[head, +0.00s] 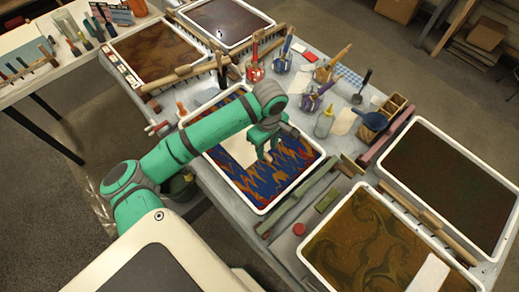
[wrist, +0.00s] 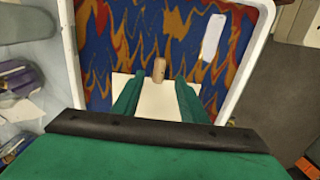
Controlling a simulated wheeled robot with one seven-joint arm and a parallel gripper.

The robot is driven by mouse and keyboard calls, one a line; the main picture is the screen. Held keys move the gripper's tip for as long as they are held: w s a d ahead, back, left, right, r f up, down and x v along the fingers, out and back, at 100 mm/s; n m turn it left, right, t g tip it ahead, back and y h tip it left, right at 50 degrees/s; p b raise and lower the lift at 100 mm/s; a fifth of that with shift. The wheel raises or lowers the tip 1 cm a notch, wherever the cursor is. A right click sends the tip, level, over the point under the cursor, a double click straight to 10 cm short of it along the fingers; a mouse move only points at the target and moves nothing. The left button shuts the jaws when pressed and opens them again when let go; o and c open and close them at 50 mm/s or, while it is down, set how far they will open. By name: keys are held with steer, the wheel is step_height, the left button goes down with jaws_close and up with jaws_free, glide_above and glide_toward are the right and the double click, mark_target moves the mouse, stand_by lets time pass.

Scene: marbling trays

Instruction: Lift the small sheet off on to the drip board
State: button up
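The small sheet, pale cream (head: 238,150), lies in the white-rimmed tray (head: 263,211) of blue, orange and red marbled liquid. It also shows in the wrist view (wrist: 158,101), partly hidden behind my fingers and palm. A short wooden peg or knob (wrist: 159,69) stands by the sheet's edge, between my fingertips in that picture, with gaps on both sides. My gripper (head: 264,153) is over the tray, fingers apart; they also show in the wrist view (wrist: 157,82). I cannot tell which thing is the drip board.
Trays of dark liquid stand at the right (head: 419,127) and back (head: 262,12); an olive one (head: 311,246) is at front right.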

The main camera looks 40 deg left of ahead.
mark_target(268, 156)
steer(key=shift+w+d+f, duration=0.1)
steer(key=shift+f, duration=1.1)
steer(key=shift+d+f, duration=0.1)
steer(key=shift+f, duration=1.05)
jaws_close()
steer(key=shift+r, duration=0.15)
